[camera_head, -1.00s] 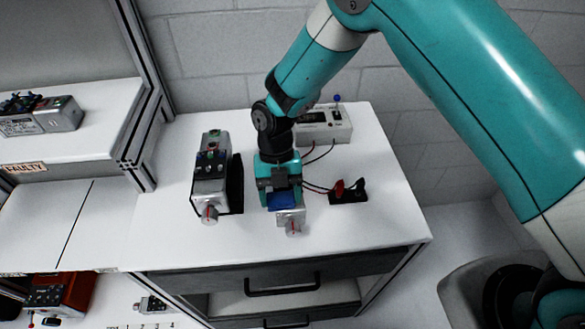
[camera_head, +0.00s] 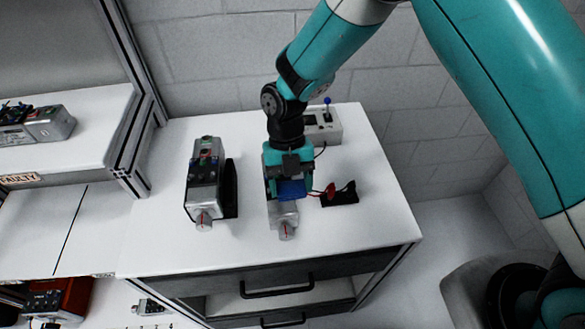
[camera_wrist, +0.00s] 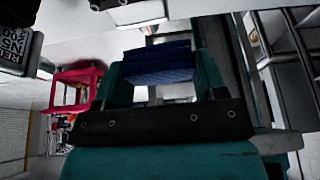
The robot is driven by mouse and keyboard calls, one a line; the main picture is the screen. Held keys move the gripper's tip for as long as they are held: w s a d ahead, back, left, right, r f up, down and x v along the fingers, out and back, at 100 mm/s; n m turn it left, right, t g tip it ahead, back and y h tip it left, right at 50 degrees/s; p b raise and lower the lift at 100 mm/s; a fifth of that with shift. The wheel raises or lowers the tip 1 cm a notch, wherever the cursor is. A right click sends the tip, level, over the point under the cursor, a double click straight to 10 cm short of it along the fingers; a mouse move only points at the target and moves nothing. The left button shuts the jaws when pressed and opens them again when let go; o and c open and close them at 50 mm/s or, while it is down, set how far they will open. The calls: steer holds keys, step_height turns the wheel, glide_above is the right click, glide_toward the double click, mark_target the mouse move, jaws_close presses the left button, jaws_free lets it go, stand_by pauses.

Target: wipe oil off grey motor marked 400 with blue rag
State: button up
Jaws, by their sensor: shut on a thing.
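My gripper (camera_head: 290,186) is shut on the blue rag (camera_head: 291,190), just above a grey motor (camera_head: 283,214) on the white cabinet top. The gripper hides most of this motor; its front body and the shaft end with a red mark show. The rag also shows between the fingers in the wrist view (camera_wrist: 158,62). I cannot tell whether the rag touches the motor. A second grey motor (camera_head: 204,185) stands to the left on the same top. No marking 400 or oil is legible in these views.
A black holder with red and black clips (camera_head: 341,194) lies right of the gripper. A tester box (camera_head: 324,126) stands behind. A shelf labelled FAULTY (camera_head: 20,178) is at the left with a motor (camera_head: 46,124). The cabinet's front right top is clear.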

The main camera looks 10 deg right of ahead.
steer(key=shift+r+p, duration=0.6)
steer(key=shift+r, duration=0.85)
steer(key=shift+f, duration=0.1)
